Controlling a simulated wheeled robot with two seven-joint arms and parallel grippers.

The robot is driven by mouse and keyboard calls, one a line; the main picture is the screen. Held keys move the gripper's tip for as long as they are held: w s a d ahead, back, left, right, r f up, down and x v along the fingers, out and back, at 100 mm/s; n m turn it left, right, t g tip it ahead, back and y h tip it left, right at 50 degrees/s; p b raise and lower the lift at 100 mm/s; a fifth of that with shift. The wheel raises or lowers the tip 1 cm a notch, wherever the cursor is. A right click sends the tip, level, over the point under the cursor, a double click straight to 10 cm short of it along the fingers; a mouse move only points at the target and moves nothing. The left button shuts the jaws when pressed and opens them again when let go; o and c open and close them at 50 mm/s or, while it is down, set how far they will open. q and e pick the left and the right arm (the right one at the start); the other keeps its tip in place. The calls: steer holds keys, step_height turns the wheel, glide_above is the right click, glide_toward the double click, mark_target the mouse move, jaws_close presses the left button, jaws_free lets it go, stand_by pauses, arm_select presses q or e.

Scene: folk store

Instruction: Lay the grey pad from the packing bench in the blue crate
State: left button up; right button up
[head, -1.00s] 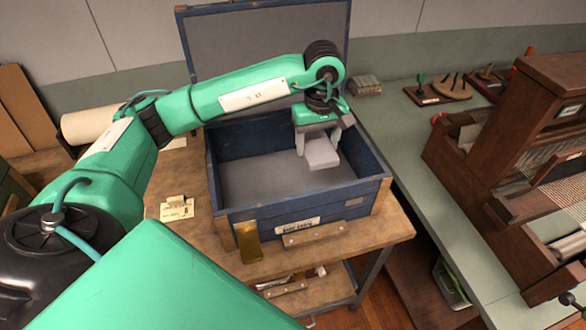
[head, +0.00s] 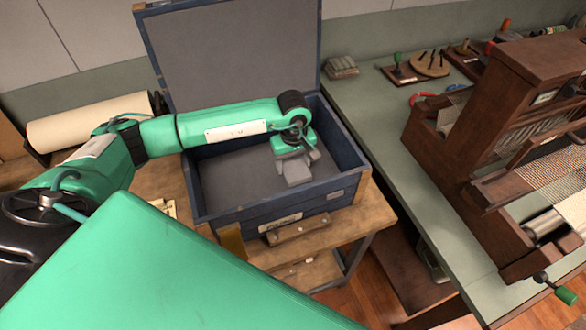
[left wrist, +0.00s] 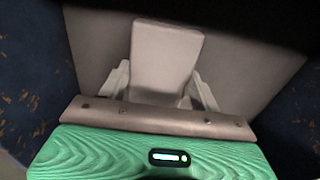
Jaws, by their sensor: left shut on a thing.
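The blue crate (head: 348,150) stands open on the wooden packing bench (head: 335,235), its lid (head: 235,50) raised at the back. My left gripper (head: 297,168) is inside the crate's opening, toward its right side, and is shut on the grey pad (head: 298,174). In the left wrist view the grey pad (left wrist: 167,60) sits between the two fingers, with the crate's grey floor behind it and blue walls at both sides. I cannot tell whether the pad touches the floor. My right gripper is not in view.
A wooden loom (head: 480,150) stands on the grey-green table (head: 400,130) at the right. A small stack (head: 341,67) and tool stands (head: 430,63) lie toward that table's back. A paper roll (head: 85,120) is at the left. The crate's left part is bare.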

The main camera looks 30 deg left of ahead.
mark_target(293, 173)
arm_select(q)
steer(key=shift+f, duration=0.55)
step_height(293, 173, down, 3)
steer(key=shift+f+p, duration=0.2)
steer(key=shift+p, duration=0.4)
steer(key=shift+f, duration=0.2)
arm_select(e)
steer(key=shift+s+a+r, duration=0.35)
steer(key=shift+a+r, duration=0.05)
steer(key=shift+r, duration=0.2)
arm_select(q)
steer(key=shift+f, duration=0.1)
steer(key=o, duration=1)
steer(key=shift+c, duration=0.2)
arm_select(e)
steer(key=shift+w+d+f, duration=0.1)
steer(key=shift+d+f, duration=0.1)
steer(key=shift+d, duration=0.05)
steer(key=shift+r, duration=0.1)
